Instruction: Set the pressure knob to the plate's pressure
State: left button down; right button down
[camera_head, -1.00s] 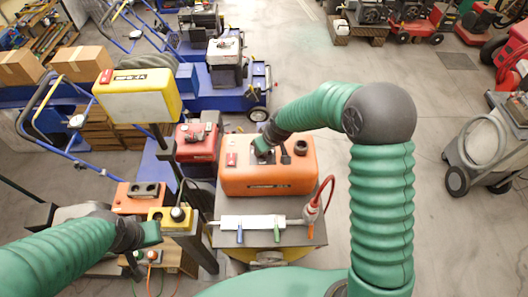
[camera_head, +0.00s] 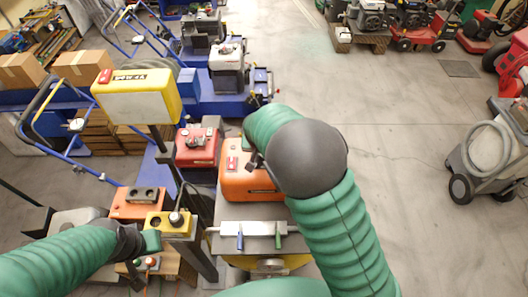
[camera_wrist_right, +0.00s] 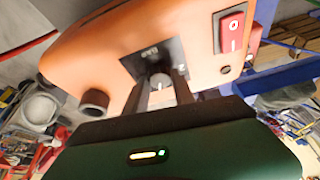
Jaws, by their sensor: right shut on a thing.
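In the right wrist view a small grey knob (camera_wrist_right: 160,81) with a pale mark stands on a dark plate (camera_wrist_right: 150,55) on the orange housing (camera_wrist_right: 100,50). The plate's lettering is too small to read. My right gripper (camera_wrist_right: 161,88) is shut on the knob, one finger on each side. In the head view the orange housing (camera_head: 240,178) is partly covered by my right arm, which hides the knob. My left gripper (camera_head: 152,241) is beside the yellow box (camera_head: 172,226) with a dark round knob (camera_head: 176,218); its jaw gap is unclear.
A red switch (camera_wrist_right: 232,32) is right of the knob. A black cap (camera_wrist_right: 94,102) is to its left. A white bar (camera_head: 255,228) with coloured tabs lies in front of the housing. A yellow panel (camera_head: 138,102) and a red unit (camera_head: 198,148) stand left.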

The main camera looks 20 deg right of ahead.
jog(key=shift+w+r, duration=0.2)
jog(key=shift+w, duration=0.05)
jog(key=c, duration=1.4)
grip_release()
jog(key=shift+c, duration=0.2)
jog(key=o, duration=0.4)
jog(key=shift+s+f, duration=0.1)
jog(key=shift+f, duration=0.05)
jog(key=b+v, duration=0.2)
jog(key=v, duration=1.4)
jog(key=shift+a+r, duration=0.25)
jog(key=shift+r, duration=0.05)
jog(key=shift+s, duration=0.15)
